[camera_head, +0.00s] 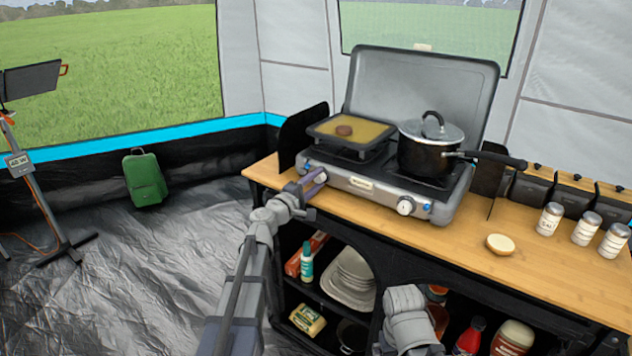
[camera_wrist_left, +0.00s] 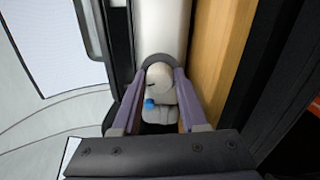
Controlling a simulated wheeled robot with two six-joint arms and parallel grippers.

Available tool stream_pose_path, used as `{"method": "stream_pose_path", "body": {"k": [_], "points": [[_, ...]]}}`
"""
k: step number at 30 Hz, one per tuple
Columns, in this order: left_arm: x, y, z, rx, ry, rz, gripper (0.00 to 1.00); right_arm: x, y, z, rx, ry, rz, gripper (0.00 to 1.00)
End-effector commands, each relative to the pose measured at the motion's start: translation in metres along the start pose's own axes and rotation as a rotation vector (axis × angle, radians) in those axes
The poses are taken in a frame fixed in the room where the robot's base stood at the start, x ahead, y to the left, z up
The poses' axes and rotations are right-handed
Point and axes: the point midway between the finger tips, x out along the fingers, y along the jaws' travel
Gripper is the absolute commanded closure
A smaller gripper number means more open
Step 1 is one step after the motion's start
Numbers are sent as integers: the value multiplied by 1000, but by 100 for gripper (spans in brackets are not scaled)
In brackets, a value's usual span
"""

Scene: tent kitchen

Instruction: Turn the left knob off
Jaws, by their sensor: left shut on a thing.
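The camping stove (camera_head: 352,184) stands on the wooden counter with its lid up. Its left knob (camera_wrist_left: 160,77) sits between the fingers of my left gripper (camera_wrist_left: 157,100) in the left wrist view, with a blue spot below it. In the head view my left gripper (camera_head: 311,180) is at the left end of the stove's front panel and covers most of that knob. The fingers are shut on the knob. The right knob (camera_head: 405,206) is white and uncovered. My right arm shows at the bottom of the head view; its gripper is not clearly visible.
A pan (camera_head: 351,135) with a brown patty is on the left burner. A black pot (camera_head: 428,155) is on the right burner, its handle pointing right. A bun (camera_head: 500,243) and several shakers (camera_head: 549,219) stand on the counter (camera_head: 460,255) to the right. Shelves below hold plates (camera_head: 350,279) and bottles.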

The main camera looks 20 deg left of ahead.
Motion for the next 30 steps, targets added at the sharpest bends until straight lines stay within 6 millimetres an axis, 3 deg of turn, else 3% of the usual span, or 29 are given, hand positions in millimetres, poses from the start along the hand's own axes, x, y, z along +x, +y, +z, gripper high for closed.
{"method": "stream_pose_path", "body": {"k": [12, 28, 29, 30], "points": [[0, 0, 0, 158, -9, -1, 100, 0, 0, 0, 0, 0, 0, 0], [0, -1, 0, 177, -11, -2, 100, 0, 0, 0, 0, 0, 0, 0], [0, -1, 0, 177, -11, -2, 55, 0, 0, 0, 0, 0, 0, 0], [0, -1, 0, 176, -11, -2, 51, 0, 0, 0, 0, 0, 0, 0]]}}
